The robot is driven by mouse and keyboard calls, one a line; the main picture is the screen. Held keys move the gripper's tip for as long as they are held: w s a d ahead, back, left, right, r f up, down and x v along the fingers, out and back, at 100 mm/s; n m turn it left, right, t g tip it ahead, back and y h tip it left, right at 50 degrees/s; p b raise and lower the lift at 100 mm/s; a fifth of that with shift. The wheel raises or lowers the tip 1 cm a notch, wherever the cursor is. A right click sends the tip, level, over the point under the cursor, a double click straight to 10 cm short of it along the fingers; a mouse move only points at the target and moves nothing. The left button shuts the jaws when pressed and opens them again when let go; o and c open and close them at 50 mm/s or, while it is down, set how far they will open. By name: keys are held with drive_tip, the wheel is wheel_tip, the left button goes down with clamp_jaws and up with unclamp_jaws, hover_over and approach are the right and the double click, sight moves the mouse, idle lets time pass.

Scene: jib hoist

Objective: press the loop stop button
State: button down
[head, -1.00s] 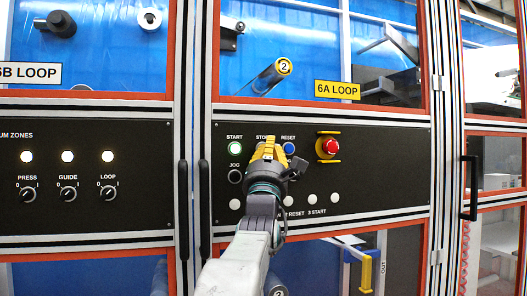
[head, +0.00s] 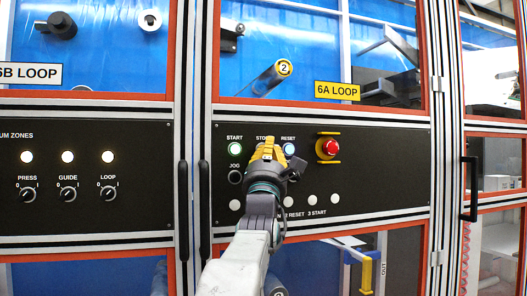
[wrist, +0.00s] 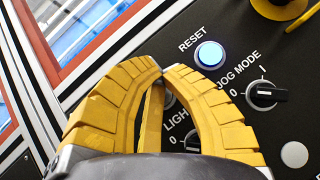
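The black control panel (head: 380,172) under the 6A LOOP sign (head: 337,91) carries the buttons. The stop button's label, partly readable as "STO", shows above my gripper (head: 268,143) in the head view; the button itself is hidden behind the gripper. My gripper's yellow fingers reach to the panel between the start button (head: 235,149) and the reset button (head: 289,149). In the wrist view the fingertips (wrist: 162,72) come together with nothing seen between them, left of the lit blue-white reset button (wrist: 210,54). Whether the tips touch the stop button cannot be seen.
A red emergency stop (head: 328,147) with yellow guards sits right of reset. A jog button (head: 235,177) and a row of white buttons lie lower. A JOG MODE switch (wrist: 265,94) is close to my fingers. Door handles (head: 205,208) stand out on the left.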

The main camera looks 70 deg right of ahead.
drive_tip(key=shift+w+d, duration=0.1)
drive_tip(key=shift+d, duration=0.05)
drive_tip(key=shift+a+f+b, duration=0.15)
drive_tip(key=shift+a+b, duration=0.05)
drive_tip(key=shift+b, duration=0.35)
drive_tip(key=shift+s+a+b, duration=0.45)
drive_tip(key=shift+a+b, duration=0.1)
drive_tip(key=shift+b, duration=0.1)
idle(1.1)
